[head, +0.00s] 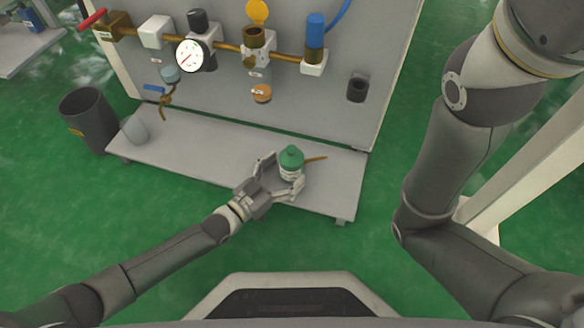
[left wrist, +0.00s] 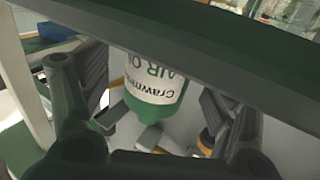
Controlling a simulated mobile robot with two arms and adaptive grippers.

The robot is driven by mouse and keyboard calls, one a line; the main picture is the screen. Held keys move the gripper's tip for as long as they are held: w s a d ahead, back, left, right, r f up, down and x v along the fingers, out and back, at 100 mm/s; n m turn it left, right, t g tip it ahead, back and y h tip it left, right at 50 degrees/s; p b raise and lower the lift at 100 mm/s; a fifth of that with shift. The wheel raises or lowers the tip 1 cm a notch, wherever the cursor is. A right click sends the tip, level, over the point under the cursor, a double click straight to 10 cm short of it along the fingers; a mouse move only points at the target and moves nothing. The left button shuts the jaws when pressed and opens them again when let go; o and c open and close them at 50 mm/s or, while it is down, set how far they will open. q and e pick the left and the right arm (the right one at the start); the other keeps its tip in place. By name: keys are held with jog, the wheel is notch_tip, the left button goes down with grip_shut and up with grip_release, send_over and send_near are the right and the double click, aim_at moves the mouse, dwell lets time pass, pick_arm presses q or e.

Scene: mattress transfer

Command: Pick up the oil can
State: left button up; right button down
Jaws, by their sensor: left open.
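The oil can (head: 291,164) is a small green bottle with a white label. It stands upright on the grey shelf (head: 200,158) toward its right end. My left gripper (head: 280,177) is open, with its fingers on either side of the can. In the left wrist view the can (left wrist: 155,85) shows between the spread fingers, its label reading "AIR O…". Whether the fingers touch it is hard to tell. My right arm shows at the right, but its gripper is out of view.
A grey panel (head: 330,98) with a pressure gauge (head: 193,55), brass pipe and valves rises behind the shelf. A clear cup (head: 136,130) sits at the shelf's left end, beside a dark bin (head: 90,122). A brown stick-like piece (head: 315,159) shows right of the can.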

pick_arm(q)
jog(key=shift+b+x, duration=0.55)
jog(key=shift+x, duration=0.7)
jog(key=shift+r, duration=0.1)
jog(key=c, duration=1.3)
